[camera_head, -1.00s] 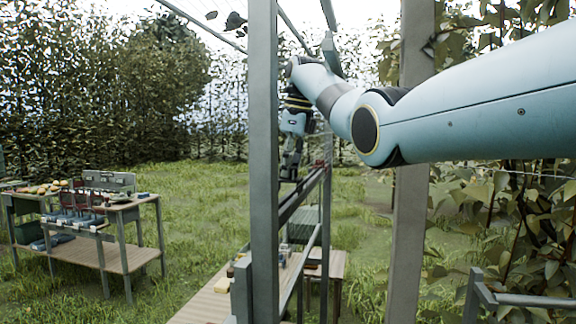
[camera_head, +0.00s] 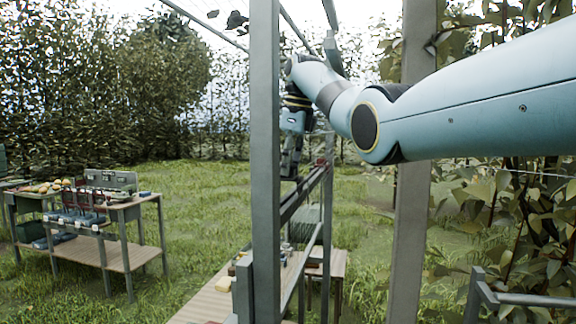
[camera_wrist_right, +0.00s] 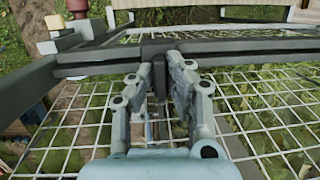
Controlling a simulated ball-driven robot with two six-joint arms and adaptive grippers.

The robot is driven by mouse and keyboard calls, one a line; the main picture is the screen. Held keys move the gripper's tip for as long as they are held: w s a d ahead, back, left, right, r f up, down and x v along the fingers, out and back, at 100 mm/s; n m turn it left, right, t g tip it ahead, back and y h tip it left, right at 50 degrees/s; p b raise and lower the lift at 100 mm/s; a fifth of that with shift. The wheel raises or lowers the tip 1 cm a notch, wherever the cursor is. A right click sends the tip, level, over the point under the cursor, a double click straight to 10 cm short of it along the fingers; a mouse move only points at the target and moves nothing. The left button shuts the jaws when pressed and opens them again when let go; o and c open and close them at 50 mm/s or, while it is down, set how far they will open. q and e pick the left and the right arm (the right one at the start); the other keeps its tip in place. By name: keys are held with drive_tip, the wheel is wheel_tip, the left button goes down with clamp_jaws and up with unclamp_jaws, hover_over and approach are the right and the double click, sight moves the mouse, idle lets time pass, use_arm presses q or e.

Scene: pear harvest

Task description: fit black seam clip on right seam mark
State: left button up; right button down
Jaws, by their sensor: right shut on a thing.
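My right gripper (camera_wrist_right: 158,75) is shut on the black seam clip (camera_wrist_right: 158,60), a small dark piece between the fingertips in the right wrist view. The clip is at a dark grey rail (camera_wrist_right: 230,52) that runs across that view; I cannot tell whether it is seated on the rail or only touching it. In the head view my right gripper (camera_head: 290,170) points down just above the rail (camera_head: 305,193), partly behind a grey post. The clip cannot be made out there. The right seam mark cannot be made out in either view. My left gripper is not in view.
A grey upright post (camera_head: 265,150) stands in front of my right gripper. A second post (camera_head: 412,200) stands to the right. White wire mesh (camera_wrist_right: 260,110) lies below the rail. A workbench (camera_head: 85,235) with goods stands at left on grass.

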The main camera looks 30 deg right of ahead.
drive_tip(key=shift+f, duration=0.15)
idle(0.4)
drive_tip(key=shift+x, duration=0.9)
drive_tip(key=shift+s, duration=0.15)
idle(0.4)
drive_tip(key=shift+s+x, duration=0.2)
drive_tip(key=shift+x, duration=0.95)
idle(1.2)
drive_tip(key=c, duration=1.2)
unclamp_jaws()
drive_tip(key=shift+d, duration=0.15)
